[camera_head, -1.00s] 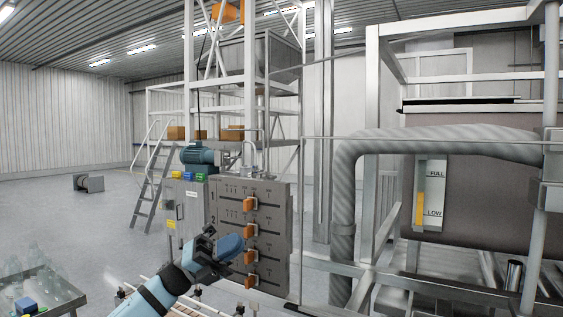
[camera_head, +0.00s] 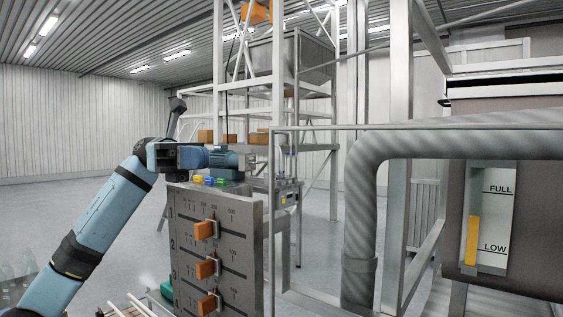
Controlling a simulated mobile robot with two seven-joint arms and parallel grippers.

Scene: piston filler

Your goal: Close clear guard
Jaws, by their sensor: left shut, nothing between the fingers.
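A thin grey frame rises in front of the thick ribbed pipe, with a top bar (camera_head: 420,127) running right and an upright (camera_head: 271,220) at its left. It may edge the clear guard; I see no clear pane surface for sure, and cannot tell how far it is open. My left arm comes in from the lower left. My right gripper is out of view.
The ribbed pipe (camera_head: 362,230) bends right behind the top bar. A tank with a FULL/LOW gauge (camera_head: 487,218) stands at the right. A blue motor (camera_head: 226,158) and coloured buttons (camera_head: 209,181) sit behind the lever panel. Open floor (camera_head: 40,220) lies at the left.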

